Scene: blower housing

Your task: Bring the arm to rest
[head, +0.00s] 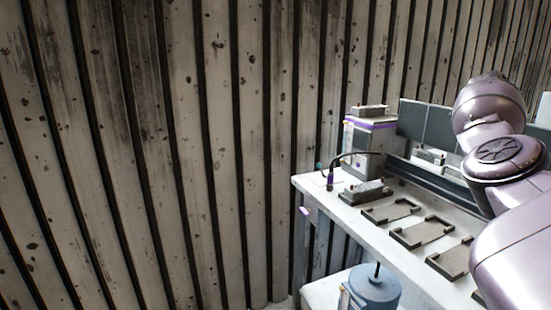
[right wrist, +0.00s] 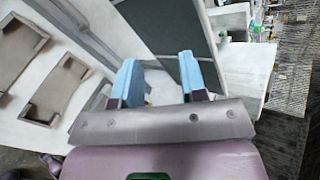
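My right arm (head: 505,165) enters the head view from the right, bent above the workbench (head: 345,199). Its gripper is not visible in the head view. In the right wrist view my right gripper (right wrist: 160,80) shows two blue-tipped fingers spread well apart. Nothing is seen held between them. A dark panel (right wrist: 158,30) and the pale bench surface lie beyond the fingertips. My left gripper and left arm are in neither view.
Several frame-like fixtures (head: 391,210) lie along the bench; one fixture (right wrist: 54,88) shows left in the wrist view. A grey box with a purple band (head: 368,147) stands at the far end. A blue-grey canister (head: 374,288) is below. A corrugated wall (head: 150,150) fills the left.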

